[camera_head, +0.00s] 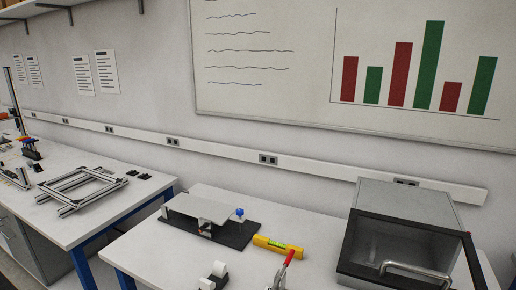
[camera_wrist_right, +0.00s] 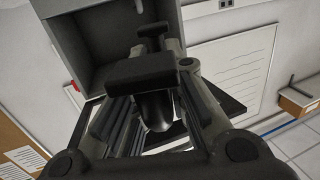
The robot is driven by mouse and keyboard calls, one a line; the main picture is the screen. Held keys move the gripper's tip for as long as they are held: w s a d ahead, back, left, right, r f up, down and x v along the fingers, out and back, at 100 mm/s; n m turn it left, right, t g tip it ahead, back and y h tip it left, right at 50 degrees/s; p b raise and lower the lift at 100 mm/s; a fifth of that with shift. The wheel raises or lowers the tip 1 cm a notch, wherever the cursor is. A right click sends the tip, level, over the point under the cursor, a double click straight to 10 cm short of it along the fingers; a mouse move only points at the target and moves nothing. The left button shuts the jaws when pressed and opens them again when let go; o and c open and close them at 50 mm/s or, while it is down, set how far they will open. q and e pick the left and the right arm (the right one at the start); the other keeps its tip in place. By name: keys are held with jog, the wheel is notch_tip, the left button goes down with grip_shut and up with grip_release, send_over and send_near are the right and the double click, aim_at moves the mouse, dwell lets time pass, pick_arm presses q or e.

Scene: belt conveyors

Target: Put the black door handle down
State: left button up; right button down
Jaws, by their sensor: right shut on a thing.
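My right gripper (camera_wrist_right: 152,58) shows only in the right wrist view. It is shut on a black piece, taken to be the black door handle (camera_wrist_right: 140,72), with a blunt bar lying across the fingers. Its exact outline is hard to tell, as the dark fingers and the handle run together. The gripper and handle show in front of an open grey box (camera_wrist_right: 85,45), and I cannot tell whether they touch it. Neither gripper nor the black handle shows in the head view.
In the head view, a grey box with a dark glass front (camera_head: 402,245) stands on the right of the white table (camera_head: 150,250).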

jog(key=s+a+n+y+b, duration=0.2)
jog(key=s+a+y+b, duration=0.1)
jog(key=s+a, duration=0.4)
jog(key=shift+s+a+r, duration=0.2)
jog(key=shift+s+a, duration=0.1)
jog(key=shift+a, duration=0.3)
jog(key=shift+d, duration=0.1)
jog(key=w+d+r+m+h+p, duration=0.1)
jog(key=w+d+m+h+p, duration=0.1)
jog(key=w+d+p, duration=0.3)
jog(key=w+d+r+m+g+h+p, duration=0.1)
jog(key=w+d+m+h+p, duration=0.2)
jog(key=w+d, duration=0.8)
jog(key=d+h+p, duration=0.2)
jog(key=d, duration=0.3)
jog(key=shift+w+d+r+g+h, duration=0.25)
jog(key=shift+w+g+h, duration=0.05)
jog(key=shift+w, duration=0.1)
